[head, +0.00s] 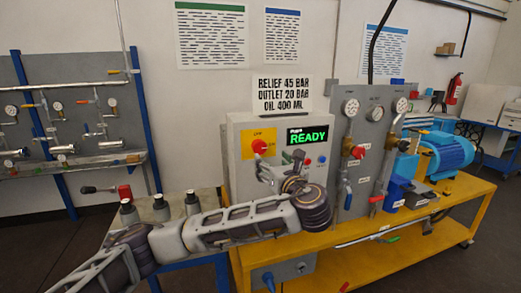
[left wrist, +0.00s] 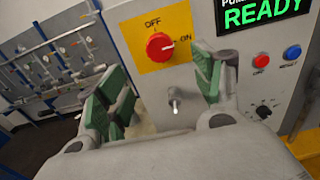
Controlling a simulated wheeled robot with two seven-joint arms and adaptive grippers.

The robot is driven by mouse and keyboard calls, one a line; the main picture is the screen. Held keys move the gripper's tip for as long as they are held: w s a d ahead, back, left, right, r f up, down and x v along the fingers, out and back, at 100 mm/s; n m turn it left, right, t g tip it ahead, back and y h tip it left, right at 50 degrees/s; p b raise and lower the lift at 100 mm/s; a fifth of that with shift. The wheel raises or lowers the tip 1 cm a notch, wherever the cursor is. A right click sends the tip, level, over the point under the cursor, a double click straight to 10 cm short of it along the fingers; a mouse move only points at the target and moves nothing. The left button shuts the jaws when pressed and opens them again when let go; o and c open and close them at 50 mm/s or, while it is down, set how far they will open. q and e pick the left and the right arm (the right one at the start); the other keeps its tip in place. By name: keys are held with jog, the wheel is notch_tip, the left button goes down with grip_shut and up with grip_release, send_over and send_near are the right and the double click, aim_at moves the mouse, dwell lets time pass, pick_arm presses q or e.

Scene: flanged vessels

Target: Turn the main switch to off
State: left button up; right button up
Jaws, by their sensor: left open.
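The main switch is a red knob (head: 260,146) on a yellow plate at the upper left of the grey control box's front. In the left wrist view the red knob (left wrist: 160,46) sits below the word OFF and left of the word ON, with its light mark towards ON. My left gripper (head: 268,174) is just below and in front of the knob. In the left wrist view my left gripper (left wrist: 158,92) is open, its green-padded fingers apart with nothing between them. The knob is beyond the fingertips, not touched. My right gripper is in neither view.
A small metal toggle (left wrist: 175,105) sits below the plate. A green READY display (head: 307,136), a red button (left wrist: 260,61) and a blue button (left wrist: 291,53) are to the right. A panel with gauges and red-handled valves (head: 360,152) stands right of the box.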

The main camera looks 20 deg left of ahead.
aim_at(260, 149)
pick_arm(q)
jog(key=x, duration=1.2)
jog(key=shift+s, duration=0.1)
jog(key=c, duration=1)
